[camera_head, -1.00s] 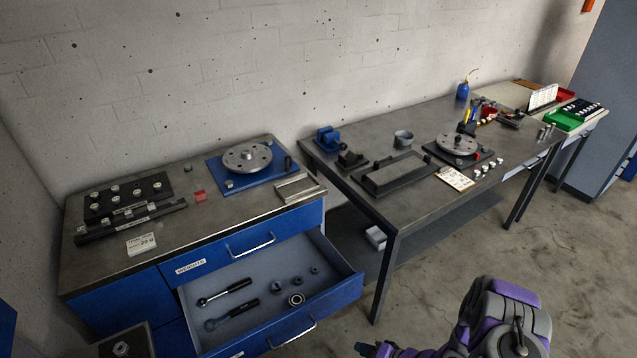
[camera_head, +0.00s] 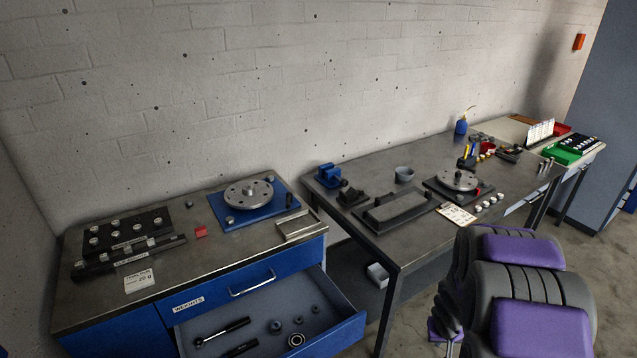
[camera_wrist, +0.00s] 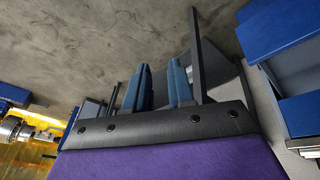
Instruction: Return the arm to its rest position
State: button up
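My purple and grey arm (camera_head: 520,290) fills the lower right of the head view, folded in front of the right workbench. My gripper does not show in the head view. In the wrist view, my gripper (camera_wrist: 160,72) shows two blue fingers standing apart with an empty gap between them. Nothing is held. The grey floor lies beyond the fingers, and they touch nothing that I can see.
The blue cabinet (camera_head: 120,337) at left has an open drawer (camera_head: 350,330) with tools inside, sticking out into the room. The right workbench (camera_head: 425,245) carries a rotor (camera_head: 458,180) and fixtures. Concrete floor (camera_head: 590,240) is clear at right.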

jog(key=s+a+r+g+h, duration=0.1)
jog(key=s+a+r, duration=0.1)
jog(key=s+r, duration=0.5)
jog(key=s+a+r+g+y, duration=0.1)
jog(key=s+a+r, duration=0.4)
jog(key=s, duration=0.3)
jog(key=s+a+r+n+g+y, duration=0.1)
jog(key=s+a+r, duration=0.4)
jog(key=s, duration=0.3)
jog(key=s+a+r+g+y, duration=0.1)
jog(key=s+a+r, duration=0.4)
jog(key=s+a, duration=0.1)
jog(key=shift+s+a+r+n+g, duration=0.2)
jog(key=shift+s+r+n+g, duration=0.15)
jog(key=shift+s, duration=0.55)
